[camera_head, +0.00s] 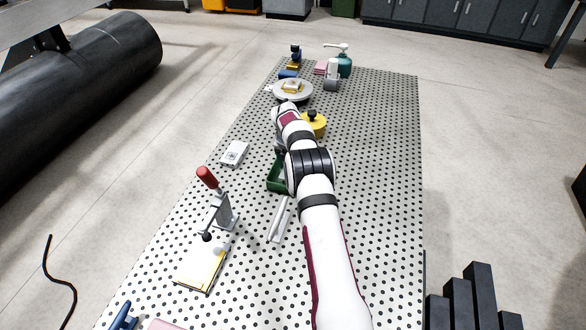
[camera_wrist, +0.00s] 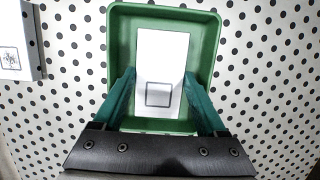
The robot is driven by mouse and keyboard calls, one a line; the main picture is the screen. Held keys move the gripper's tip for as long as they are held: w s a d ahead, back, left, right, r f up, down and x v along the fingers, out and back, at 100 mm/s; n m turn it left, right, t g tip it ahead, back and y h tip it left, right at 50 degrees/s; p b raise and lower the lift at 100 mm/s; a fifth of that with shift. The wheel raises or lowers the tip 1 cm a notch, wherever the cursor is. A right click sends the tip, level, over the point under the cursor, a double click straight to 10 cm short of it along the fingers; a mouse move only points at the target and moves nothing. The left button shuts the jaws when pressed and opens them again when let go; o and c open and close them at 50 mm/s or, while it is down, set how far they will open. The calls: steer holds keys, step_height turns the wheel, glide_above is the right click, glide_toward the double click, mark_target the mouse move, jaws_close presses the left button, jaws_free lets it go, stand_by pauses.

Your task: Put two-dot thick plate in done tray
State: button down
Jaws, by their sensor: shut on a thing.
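A white plate (camera_wrist: 161,62) with a black square outline near its close end lies between my fingertips in the wrist view. My gripper (camera_wrist: 160,76) is shut on its two long sides. No dots show on the face in view, so I cannot tell its marking. The plate is over or inside a green tray (camera_wrist: 209,50); I cannot tell whether it touches the floor. The tray (camera_head: 271,181) also shows in the head view, mostly hidden by my arm, which hides the gripper and plate there.
A white printed block (camera_head: 235,153) lies left of the tray. A red-handled clamp (camera_head: 208,179) stands closer, beside a yellow-edged plate (camera_head: 203,267). A yellow round pot (camera_head: 317,126), a grey dish (camera_head: 278,93) and a teal pump bottle (camera_head: 344,67) stand beyond. The table's right side is clear.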

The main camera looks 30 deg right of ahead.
steer(key=shift+f, duration=0.65)
jaws_free()
steer(key=shift+f, duration=0.1)
